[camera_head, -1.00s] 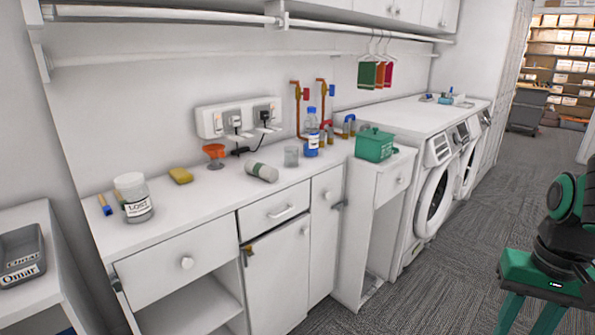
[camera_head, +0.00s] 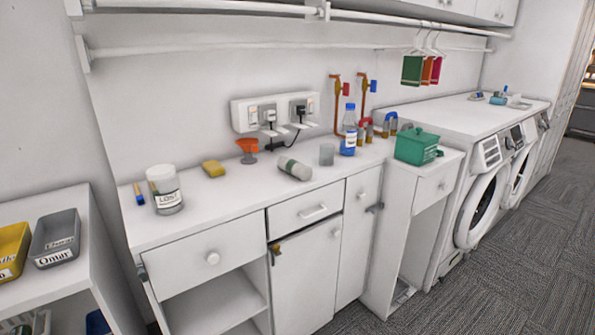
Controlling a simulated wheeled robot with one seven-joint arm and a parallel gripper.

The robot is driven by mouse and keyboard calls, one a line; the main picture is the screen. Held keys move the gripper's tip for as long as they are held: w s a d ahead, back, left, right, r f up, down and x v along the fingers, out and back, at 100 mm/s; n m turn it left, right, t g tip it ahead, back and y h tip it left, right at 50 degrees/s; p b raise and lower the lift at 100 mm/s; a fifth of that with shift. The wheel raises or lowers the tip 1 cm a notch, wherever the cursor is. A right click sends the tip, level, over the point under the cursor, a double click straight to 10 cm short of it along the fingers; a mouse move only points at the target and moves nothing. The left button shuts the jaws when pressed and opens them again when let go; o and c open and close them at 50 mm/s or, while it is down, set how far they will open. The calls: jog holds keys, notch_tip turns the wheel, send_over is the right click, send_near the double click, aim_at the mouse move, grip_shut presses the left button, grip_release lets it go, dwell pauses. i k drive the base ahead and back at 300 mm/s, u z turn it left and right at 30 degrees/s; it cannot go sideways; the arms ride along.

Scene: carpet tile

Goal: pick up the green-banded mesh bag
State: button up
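A pale, rounded bundle with a green band, which looks like the green-banded mesh bag (camera_head: 294,168), lies on its side on the white counter (camera_head: 240,195). It is near the middle of the counter, in front of the wall sockets. A small grey cup stands close to its right, and nothing covers it. The mesh texture is too small to make out. My gripper is not in view.
A labelled jar (camera_head: 165,191), a yellow sponge (camera_head: 213,168), an orange funnel-like item (camera_head: 247,149), the grey cup (camera_head: 327,154) and a blue bottle (camera_head: 349,131) stand nearby. A green box (camera_head: 414,148) is further right. Open carpet (camera_head: 500,265) lies at lower right.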

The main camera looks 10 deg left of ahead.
aim_at(295, 169)
jog(key=i, duration=1)
